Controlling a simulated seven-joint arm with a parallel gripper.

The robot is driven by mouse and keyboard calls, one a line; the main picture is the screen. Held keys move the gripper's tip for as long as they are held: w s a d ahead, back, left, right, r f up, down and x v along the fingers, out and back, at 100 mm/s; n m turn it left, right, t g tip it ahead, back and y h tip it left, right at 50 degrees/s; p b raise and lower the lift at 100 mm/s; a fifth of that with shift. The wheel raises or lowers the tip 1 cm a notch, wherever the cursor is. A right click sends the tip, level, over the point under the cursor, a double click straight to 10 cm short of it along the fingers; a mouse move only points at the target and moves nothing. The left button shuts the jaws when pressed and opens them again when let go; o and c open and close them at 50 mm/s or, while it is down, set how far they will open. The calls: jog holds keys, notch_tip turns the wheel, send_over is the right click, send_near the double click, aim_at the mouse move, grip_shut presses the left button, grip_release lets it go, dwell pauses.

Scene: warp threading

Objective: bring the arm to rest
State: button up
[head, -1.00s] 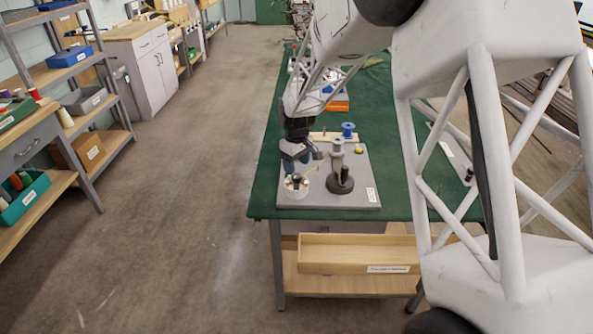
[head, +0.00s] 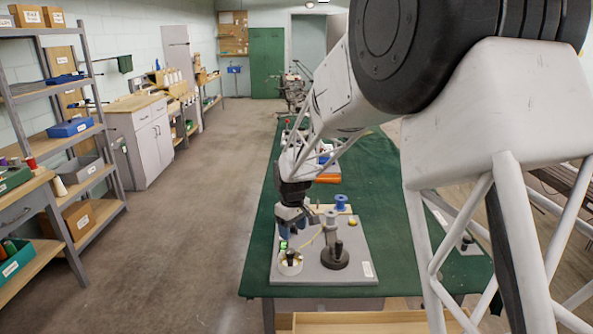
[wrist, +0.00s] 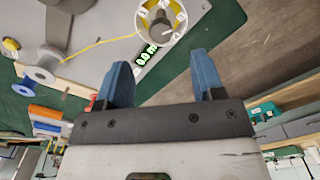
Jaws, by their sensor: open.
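My gripper (head: 292,232) is over the near left part of a grey board (head: 310,268) on the green table (head: 375,220). In the wrist view its two blue fingers (wrist: 162,82) stand apart with nothing between them. A white round cup with a dark peg (head: 289,263) sits on the board just below the gripper; it also shows beyond the fingers in the wrist view (wrist: 178,35). A yellow thread (wrist: 100,43) runs from this cup toward the spools. A grey spool (head: 330,229) stands by a dark round base with a post (head: 336,260).
A blue spool (head: 341,201) stands behind the grey one. A small green number display (wrist: 146,54) is beside the cup. Orange and blue items (head: 327,172) lie farther back on the table. Shelves (head: 85,170) stand at the left, across open floor (head: 190,240).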

jog(key=s+d+r+m+t, duration=0.1)
jog(key=s+d+r+m, duration=0.1)
jog(key=s+d+r, duration=0.65)
jog(key=s+d+r+m, duration=0.3)
jog(key=s+d+r, duration=0.25)
jog(key=s, duration=0.55)
jog(key=s+d+m, duration=0.2)
jog(key=s+d, duration=0.1)
jog(key=s, duration=0.9)
jog(key=s+d+m+t, duration=0.1)
jog(key=s+d+m, duration=0.1)
jog(key=s, duration=1)
jog(key=shift+s+d+r+m+t, duration=0.3)
jog(key=shift+d+r, duration=0.15)
jog(key=shift+d, duration=0.3)
jog(key=shift+w, duration=0.1)
